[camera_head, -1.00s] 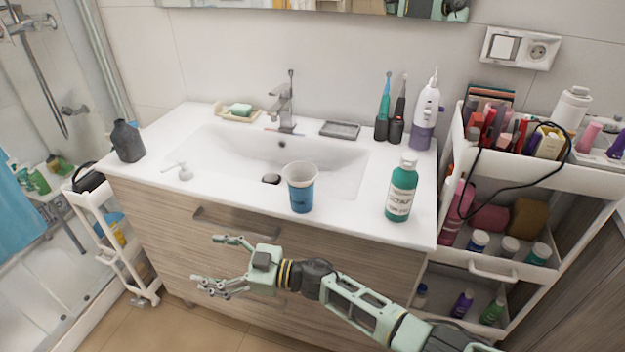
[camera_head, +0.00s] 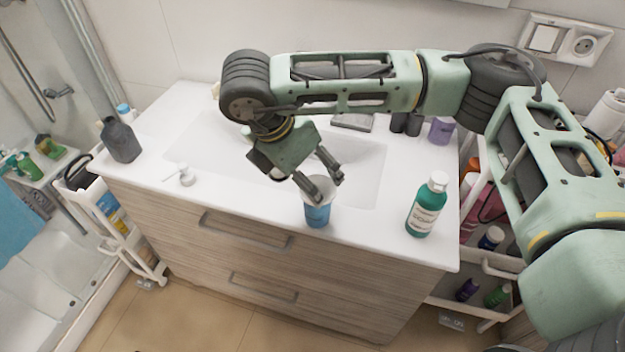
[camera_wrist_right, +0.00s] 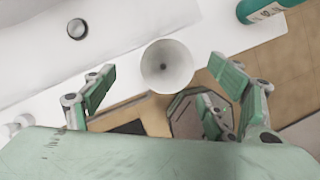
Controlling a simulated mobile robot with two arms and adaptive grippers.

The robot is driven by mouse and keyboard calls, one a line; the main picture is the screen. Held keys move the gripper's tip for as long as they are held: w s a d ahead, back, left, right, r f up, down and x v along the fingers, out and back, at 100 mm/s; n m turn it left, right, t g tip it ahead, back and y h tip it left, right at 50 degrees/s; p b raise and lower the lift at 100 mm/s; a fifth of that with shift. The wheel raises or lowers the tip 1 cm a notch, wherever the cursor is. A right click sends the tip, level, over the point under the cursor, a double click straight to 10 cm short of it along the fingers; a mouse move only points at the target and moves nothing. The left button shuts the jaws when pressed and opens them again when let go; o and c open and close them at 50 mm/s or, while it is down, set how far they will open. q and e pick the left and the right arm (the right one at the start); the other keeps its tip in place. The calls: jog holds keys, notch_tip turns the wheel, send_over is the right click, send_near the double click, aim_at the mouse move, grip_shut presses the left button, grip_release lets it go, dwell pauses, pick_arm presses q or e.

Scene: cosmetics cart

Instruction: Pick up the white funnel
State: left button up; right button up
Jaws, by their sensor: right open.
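The white funnel (camera_wrist_right: 176,54) is a pale round cone with a small dark hole in its middle, seen from above in the right wrist view. It appears to sit in the top of the blue cup (camera_head: 318,216) near the front edge of the white counter. My right gripper (camera_head: 328,188) is open and empty, with its fingers at the funnel's rim in the head view, partly hiding it. In the right wrist view my right gripper's fingers (camera_wrist_right: 167,92) stand apart on either side of the funnel. I cannot tell whether they touch it. My left gripper is out of view.
A green bottle (camera_head: 427,205) stands on the counter (camera_head: 385,225) right of the cup.

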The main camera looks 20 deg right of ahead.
aim_at(317, 186)
jog(key=shift+s+d+f, duration=0.25)
jog(key=shift+s, duration=0.3)
jog(key=shift+s+d+f+p, duration=0.15)
jog(key=shift+s+f+p, duration=0.1)
jog(key=shift+p, duration=0.3)
jog(key=p+x, duration=0.1)
jog(key=x, duration=0.1)
jog(key=w+p+x, duration=0.1)
jog(key=x, duration=0.2)
jog(key=shift+w+f, duration=0.1)
jog(key=shift+w, duration=0.05)
jog(key=shift+s, duration=0.25)
jog(key=shift+w, duration=0.15)
jog(key=c, duration=0.6)
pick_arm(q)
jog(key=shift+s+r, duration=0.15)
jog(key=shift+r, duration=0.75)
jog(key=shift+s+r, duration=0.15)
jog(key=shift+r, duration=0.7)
pick_arm(e)
jog(key=c, duration=0.3)
